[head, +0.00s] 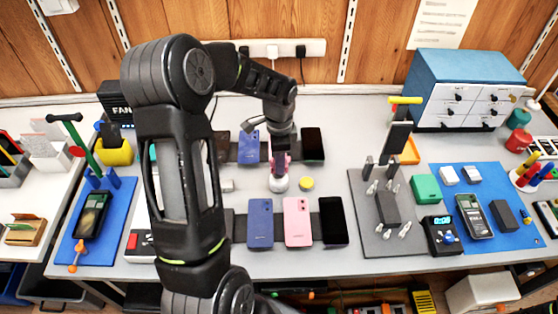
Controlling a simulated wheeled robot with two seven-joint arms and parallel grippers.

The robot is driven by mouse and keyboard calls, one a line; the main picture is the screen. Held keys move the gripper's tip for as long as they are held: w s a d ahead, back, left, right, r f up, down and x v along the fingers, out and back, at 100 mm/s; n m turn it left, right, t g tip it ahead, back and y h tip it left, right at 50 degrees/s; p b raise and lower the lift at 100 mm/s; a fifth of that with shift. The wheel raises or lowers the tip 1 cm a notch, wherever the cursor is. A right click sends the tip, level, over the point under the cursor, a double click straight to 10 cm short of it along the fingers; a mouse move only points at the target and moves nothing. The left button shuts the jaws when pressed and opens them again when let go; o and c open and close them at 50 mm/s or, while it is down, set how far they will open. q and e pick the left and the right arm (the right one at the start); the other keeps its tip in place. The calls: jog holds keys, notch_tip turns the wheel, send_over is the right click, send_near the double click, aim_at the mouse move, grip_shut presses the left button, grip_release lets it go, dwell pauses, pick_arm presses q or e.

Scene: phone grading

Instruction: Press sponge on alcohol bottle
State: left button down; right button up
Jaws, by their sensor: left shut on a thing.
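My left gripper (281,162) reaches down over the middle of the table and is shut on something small. The held thing is mostly hidden by the fingers; I cannot make out its shape, but it is likely the sponge. Directly below the fingertips stands a small round white container (279,184), which looks like the alcohol bottle. The fingertips are very close above it; I cannot tell whether the held thing touches it. My right gripper is not in view.
A small yellow round thing (306,184) sits just right of the white container. Blue (260,222), pink (297,220) and black (333,220) phones lie in front. A black phone (313,144) lies behind. A grey mat with tools (361,238) is at right.

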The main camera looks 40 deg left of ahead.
pick_arm(q)
jog(key=shift+r+p, duration=1.45)
jog(key=shift+r, duration=0.9)
jog(key=n, duration=0.3)
jog(key=shift+s+a+r+n, duration=0.1)
jog(key=shift+s+n, duration=0.15)
jog(key=shift+n, duration=0.05)
jog(key=shift+r+n, duration=0.15)
jog(key=shift+n, duration=0.65)
jog(key=w+d+r+n+b, duration=0.1)
jog(key=w+d+r+n, duration=0.1)
jog(key=d, duration=0.7)
jog(key=w+d+r+n+b, duration=0.1)
jog(key=w+d, duration=0.4)
jog(key=d, duration=0.5)
jog(key=shift+w+r+n, duration=0.15)
jog(key=shift+r+n, duration=0.35)
jog(key=shift+r, duration=0.1)
